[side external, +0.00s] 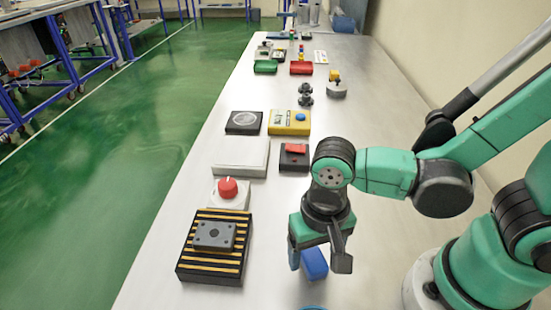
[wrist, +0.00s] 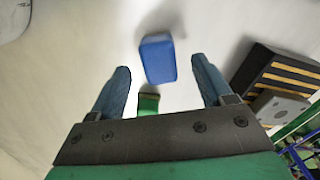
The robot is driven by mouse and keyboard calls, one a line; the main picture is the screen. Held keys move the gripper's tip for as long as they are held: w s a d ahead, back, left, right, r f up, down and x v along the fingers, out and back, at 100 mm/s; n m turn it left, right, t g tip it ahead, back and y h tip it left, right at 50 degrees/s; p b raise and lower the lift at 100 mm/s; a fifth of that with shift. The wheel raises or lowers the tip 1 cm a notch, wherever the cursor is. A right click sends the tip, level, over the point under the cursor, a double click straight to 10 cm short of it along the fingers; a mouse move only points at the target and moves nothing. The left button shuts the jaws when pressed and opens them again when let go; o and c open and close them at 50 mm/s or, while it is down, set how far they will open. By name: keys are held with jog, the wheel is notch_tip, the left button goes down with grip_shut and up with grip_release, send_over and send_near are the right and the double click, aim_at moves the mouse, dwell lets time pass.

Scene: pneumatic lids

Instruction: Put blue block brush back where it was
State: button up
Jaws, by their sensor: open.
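The blue block brush (side external: 315,263) is a plain blue block near the front of the bench, partly hidden behind my gripper (side external: 318,263) in the side view. In the wrist view, the blue block (wrist: 158,60) lies ahead of and between the two spread fingertips of my gripper (wrist: 161,66), with a visible gap on each side. My gripper is open and holds nothing. It points down over the block; I cannot tell the exact height gap.
A small green piece (wrist: 148,104) shows between the fingers. A black-and-yellow striped base (side external: 212,268) with a grey plate stands left of my gripper. A red knob (side external: 228,188), white box (side external: 240,157) and red switch (side external: 295,155) lie beyond. Bare bench separates the striped base from my gripper.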

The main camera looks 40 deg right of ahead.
aim_at(315, 258)
notch_tip(315, 258, up, 9)
jog(key=w+d+r+n+t, duration=0.1)
jog(key=w+d+n+t, duration=0.3)
jog(key=w+d+t, duration=0.3)
jog(key=w+d, duration=0.1)
jog(key=d, duration=0.3)
jog(key=shift+d+n, duration=0.2)
jog(key=shift+n, duration=0.1)
jog(key=shift+o, duration=0.4)
dwell(0.5)
jog(key=shift+a+r, duration=0.1)
